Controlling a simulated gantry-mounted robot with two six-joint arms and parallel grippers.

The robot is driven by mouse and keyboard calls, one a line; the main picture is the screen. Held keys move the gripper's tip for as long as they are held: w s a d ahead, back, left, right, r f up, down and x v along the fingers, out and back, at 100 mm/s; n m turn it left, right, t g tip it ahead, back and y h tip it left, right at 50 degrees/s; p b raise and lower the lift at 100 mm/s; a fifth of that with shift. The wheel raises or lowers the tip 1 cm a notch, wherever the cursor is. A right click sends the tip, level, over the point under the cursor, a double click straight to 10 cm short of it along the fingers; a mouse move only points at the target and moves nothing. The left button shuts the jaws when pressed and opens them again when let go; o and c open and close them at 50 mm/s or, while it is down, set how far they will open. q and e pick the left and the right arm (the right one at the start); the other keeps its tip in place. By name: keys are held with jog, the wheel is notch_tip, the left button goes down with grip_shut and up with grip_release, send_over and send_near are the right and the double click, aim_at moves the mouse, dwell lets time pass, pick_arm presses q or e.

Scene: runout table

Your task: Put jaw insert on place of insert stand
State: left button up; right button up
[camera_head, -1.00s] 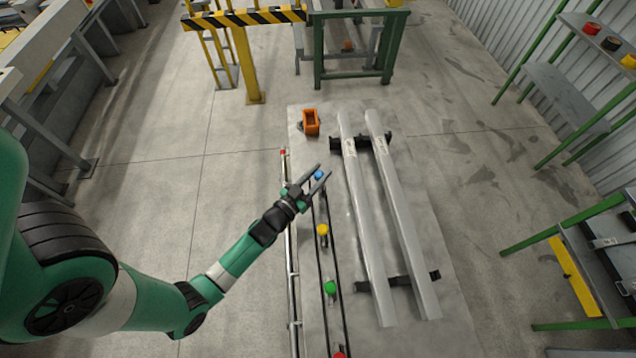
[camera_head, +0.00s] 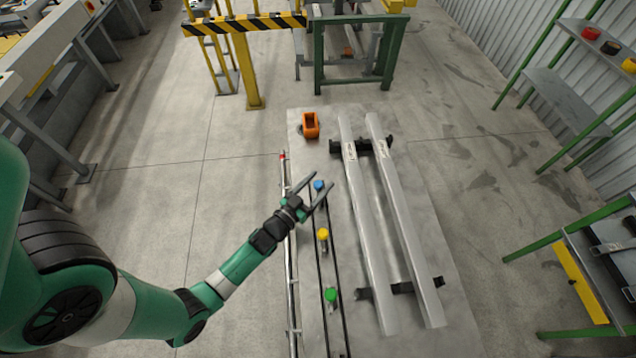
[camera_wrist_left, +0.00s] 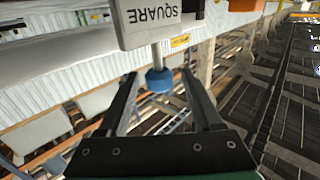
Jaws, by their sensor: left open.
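My left gripper (camera_head: 322,172) is open over the left side of the pale runout table (camera_head: 440,300). A small blue-topped piece (camera_head: 319,185) shows between its spread fingers. In the left wrist view the blue knob (camera_wrist_left: 159,80) sits on a short grey rod, between the open fingertips (camera_wrist_left: 158,92), with gaps on both sides. The rod joins a grey block (camera_wrist_left: 160,22) lettered SQUARE, seen upside down. A yellow-topped piece (camera_head: 323,234) and a green-topped piece (camera_head: 331,295) stand in line along dark rails. I cannot tell which part is the jaw insert or the insert stand. My right gripper is out of view.
Two long pale bars (camera_head: 362,220) lie on dark supports right of the coloured pieces. An orange open box (camera_head: 310,125) stands at the table's far left. A thin metal rail (camera_head: 291,240) runs along the left edge. Green-framed shelving (camera_head: 565,95) stands at right.

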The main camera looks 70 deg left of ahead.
pick_arm(q)
jog(key=shift+r, duration=0.3)
jog(key=p+v, duration=0.1)
jog(key=v, duration=1.1)
